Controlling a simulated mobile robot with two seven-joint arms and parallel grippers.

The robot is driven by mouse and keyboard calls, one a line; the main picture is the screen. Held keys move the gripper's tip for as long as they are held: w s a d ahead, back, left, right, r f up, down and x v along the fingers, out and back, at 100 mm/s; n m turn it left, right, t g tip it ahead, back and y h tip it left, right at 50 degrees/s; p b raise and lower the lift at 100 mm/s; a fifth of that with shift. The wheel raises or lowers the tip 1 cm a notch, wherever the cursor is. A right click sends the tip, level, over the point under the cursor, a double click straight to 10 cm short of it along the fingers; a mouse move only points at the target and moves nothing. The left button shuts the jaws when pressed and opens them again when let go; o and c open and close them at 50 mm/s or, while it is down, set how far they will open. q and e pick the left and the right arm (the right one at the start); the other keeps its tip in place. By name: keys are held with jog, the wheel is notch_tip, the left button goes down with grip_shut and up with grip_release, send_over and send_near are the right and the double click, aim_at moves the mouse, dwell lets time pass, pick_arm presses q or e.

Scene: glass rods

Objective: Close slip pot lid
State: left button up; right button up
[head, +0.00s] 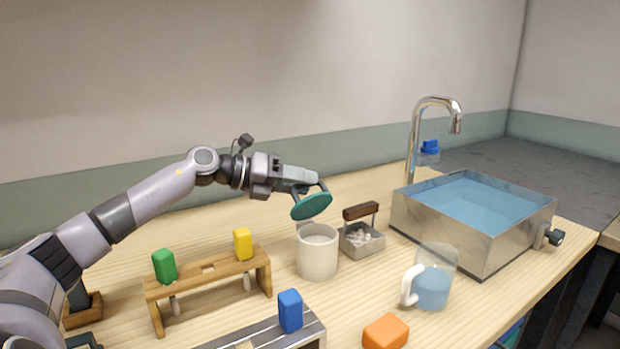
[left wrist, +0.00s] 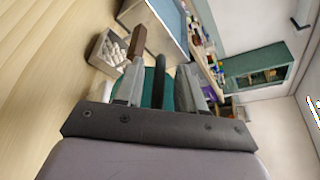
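The slip pot (head: 317,258) is a cream cylinder standing on the wooden bench. Its round teal lid (head: 312,207) is raised and tilted above the pot's mouth, so the pale inside shows. Whether the lid touches the rim at the back is unclear. My left gripper (head: 308,186) is at the lid's upper side. In the left wrist view, its two fingers stand apart on either side of a dark upright bar, with the teal lid (left wrist: 152,82) behind. Gaps show beside the bar. My right gripper is not in view.
A metal caddy (head: 362,246) with a dark wooden handle stands close right of the pot. A wooden rack (head: 205,271) with green and yellow pieces stands left. A clear mug (head: 432,285), an orange block (head: 386,332) and a water-filled sink (head: 480,250) are to the right.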

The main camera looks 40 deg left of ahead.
pick_arm(q)
jog(key=shift+p+x, duration=0.35)
jog(key=shift+x, duration=0.85)
